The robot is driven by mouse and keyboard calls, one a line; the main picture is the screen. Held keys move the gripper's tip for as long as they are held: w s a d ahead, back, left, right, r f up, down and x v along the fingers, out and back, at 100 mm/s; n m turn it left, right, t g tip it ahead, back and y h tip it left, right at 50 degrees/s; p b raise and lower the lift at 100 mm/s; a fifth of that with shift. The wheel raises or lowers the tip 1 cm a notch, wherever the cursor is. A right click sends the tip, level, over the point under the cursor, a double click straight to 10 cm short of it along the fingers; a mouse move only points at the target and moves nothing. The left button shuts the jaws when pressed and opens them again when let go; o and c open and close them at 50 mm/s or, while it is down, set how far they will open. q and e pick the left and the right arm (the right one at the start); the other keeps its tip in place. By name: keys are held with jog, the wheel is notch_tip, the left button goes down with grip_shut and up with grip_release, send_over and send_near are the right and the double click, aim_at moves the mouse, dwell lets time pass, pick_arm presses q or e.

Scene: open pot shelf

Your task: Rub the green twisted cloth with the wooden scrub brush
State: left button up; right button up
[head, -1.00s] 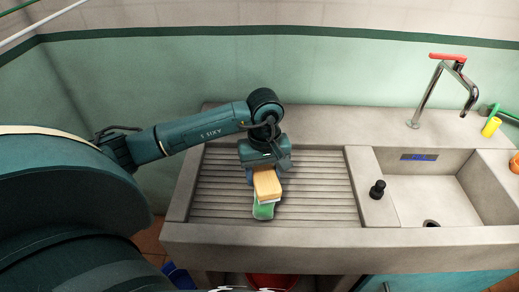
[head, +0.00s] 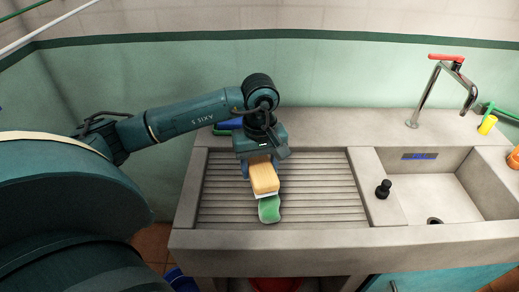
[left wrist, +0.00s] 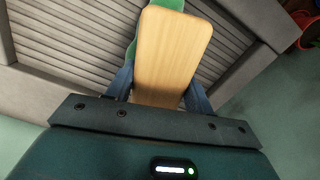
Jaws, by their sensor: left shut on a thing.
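The wooden scrub brush (head: 264,178) is a light wooden block with a pale strip under its front edge. My left gripper (head: 260,165) is shut on it, with one finger at each side, over the ribbed drainboard. In the left wrist view the brush (left wrist: 173,55) stands between the two blue fingers. The green twisted cloth (head: 270,209) lies on the ribs, its near end showing past the brush. In the left wrist view a strip of the cloth (left wrist: 168,5) shows behind the brush. The brush overlaps the cloth; contact is hidden. My right gripper is out of view.
The ribbed drainboard (head: 325,185) is clear to the right. A black stopper (head: 383,189) stands on the divider beside the basin (head: 450,195). A tap (head: 445,85) rises at the back right. A blue item (head: 228,126) lies on the ledge behind my gripper.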

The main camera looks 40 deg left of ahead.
pick_arm(q)
jog(key=shift+r, duration=0.6)
jog(key=shift+r+p, duration=0.65)
jog(key=shift+r, duration=0.15)
jog(key=shift+r+p, duration=0.3)
jog(key=shift+r, duration=0.4)
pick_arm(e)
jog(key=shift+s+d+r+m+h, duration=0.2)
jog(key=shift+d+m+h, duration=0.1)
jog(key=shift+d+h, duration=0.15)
pick_arm(q)
jog(key=shift+w+a, duration=0.1)
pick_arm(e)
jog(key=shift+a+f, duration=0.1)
